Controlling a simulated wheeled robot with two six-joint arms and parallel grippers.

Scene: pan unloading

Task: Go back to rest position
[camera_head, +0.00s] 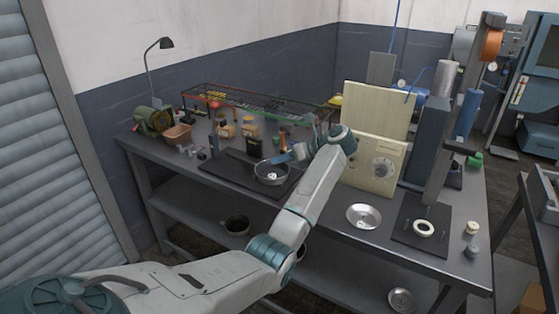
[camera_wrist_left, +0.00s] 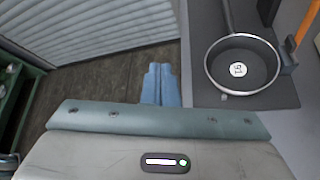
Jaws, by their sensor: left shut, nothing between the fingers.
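A round pan (camera_head: 260,176) with a metal rim sits on a dark mat on the workbench, with a small white round piece (camera_head: 272,176) in it. The wrist view also shows the pan (camera_wrist_left: 222,72) and the marked white piece (camera_wrist_left: 238,70). My left gripper (camera_head: 280,159) is beside the pan in the head view, its blue fingers pointing left. In the wrist view its fingers (camera_wrist_left: 161,78) are together and empty, left of the mat and the pan. My right gripper is not in view.
A wire rack (camera_head: 255,101) and several small containers stand behind the pan. A metal dish (camera_head: 364,222), a white ring (camera_head: 424,222) on a second mat and a cream panel (camera_head: 372,185) are to the right. A lamp (camera_head: 152,60) stands at the back left.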

